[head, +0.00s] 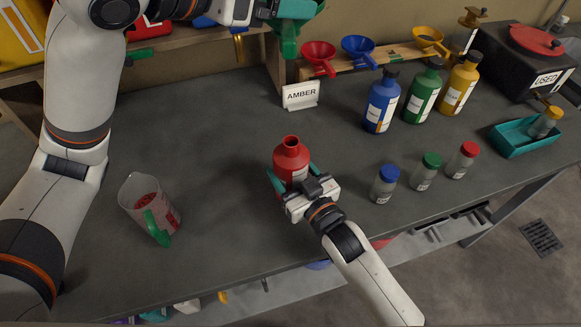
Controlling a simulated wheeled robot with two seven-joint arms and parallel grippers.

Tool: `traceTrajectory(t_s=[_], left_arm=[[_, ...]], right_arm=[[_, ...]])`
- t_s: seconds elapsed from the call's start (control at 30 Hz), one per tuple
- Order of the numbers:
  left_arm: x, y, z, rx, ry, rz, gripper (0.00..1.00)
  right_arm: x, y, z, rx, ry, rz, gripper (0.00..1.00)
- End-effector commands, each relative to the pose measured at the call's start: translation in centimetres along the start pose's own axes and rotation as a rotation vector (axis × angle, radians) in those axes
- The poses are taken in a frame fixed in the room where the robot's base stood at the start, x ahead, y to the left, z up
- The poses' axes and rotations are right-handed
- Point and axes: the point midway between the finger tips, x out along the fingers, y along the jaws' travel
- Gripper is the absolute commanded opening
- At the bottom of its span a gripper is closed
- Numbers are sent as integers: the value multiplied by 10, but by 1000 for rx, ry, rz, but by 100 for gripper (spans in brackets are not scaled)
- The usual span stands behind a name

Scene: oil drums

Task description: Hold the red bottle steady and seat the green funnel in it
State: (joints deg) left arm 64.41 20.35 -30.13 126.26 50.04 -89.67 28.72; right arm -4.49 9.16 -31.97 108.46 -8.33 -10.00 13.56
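The red bottle (291,158) stands upright and uncapped near the middle of the bench. My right gripper (294,177) reaches in from the lower right, its teal fingers on either side of the bottle's body. They appear closed on it, though the gripper hides the lower part. The green funnel (287,38) is at the top edge of the head view, raised, spout down, its upper part cut off. My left gripper (284,10) comes in from the left and appears shut on it; the fingertips are hard to make out. The funnel is apart from the bottle.
A rack (365,61) holds red, blue and yellow funnels behind an AMBER sign (301,95). Capped blue, green and yellow bottles stand at right, with small jars (384,185) in front. A jug (150,208) stands left. The bench between jug and red bottle is clear.

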Motion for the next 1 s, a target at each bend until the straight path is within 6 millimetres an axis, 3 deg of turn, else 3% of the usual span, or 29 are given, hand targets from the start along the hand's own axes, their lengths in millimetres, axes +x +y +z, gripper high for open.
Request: traceTrajectory(t_s=[0.27,0.7,1.0], left_arm=[[1,0,-3,2,2,-7,66],[26,-14,-97,101,11,-257,65],[30,-17,-118,115,-1,-288,65]], right_arm=[[0,0,0,0,0,0,37],[0,0,0,0,0,0,37],[0,0,0,0,0,0,37]])
